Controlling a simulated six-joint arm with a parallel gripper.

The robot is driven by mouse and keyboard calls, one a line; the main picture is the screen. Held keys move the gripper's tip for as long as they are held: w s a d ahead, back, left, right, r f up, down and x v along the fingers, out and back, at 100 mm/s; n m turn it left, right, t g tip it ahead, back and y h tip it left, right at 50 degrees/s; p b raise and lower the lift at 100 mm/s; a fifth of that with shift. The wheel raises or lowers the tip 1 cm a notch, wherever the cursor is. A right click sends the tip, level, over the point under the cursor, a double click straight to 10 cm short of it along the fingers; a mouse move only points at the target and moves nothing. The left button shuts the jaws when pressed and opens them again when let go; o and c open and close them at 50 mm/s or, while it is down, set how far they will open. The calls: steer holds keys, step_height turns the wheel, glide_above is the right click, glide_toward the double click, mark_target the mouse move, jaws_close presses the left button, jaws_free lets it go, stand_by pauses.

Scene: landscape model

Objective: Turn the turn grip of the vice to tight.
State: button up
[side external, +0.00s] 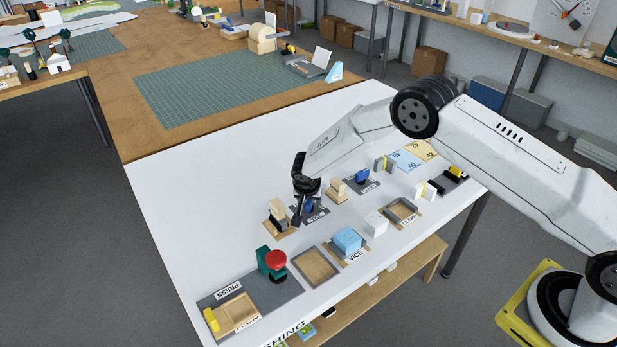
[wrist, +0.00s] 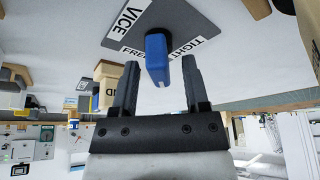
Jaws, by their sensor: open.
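The vice's turn grip is a blue block (wrist: 157,58) standing out from a dark plate (wrist: 190,18) marked VICE, FREE and TIGHT in the wrist view. The grip partly covers the inner ends of the FREE and TIGHT labels. My gripper (wrist: 160,68) is open, with one finger on each side of the grip and a visible gap to each. In the side view my gripper (side external: 302,205) points down at the plate, and the blue grip (side external: 309,206) shows only partly behind its fingers.
A wooden block (side external: 278,212) on a base stands close left of my gripper, and another wooden block (side external: 338,190) close right. A second blue grip (side external: 362,176) sits farther right. A light blue block (side external: 347,240), a white block (side external: 376,222) and a red button (side external: 275,260) stand nearer the front.

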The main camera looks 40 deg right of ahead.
jaws_close()
steer(key=shift+n, duration=0.5)
steer(key=shift+n+t+y, duration=0.4)
steer(key=shift+n+y, duration=0.2)
steer(key=shift+n, duration=1.1)
steer(key=shift+n+y, duration=0.6)
steer(key=shift+n, duration=0.9)
steer(key=shift+n+y, duration=0.3)
steer(key=shift+n, duration=0.6)
jaws_free()
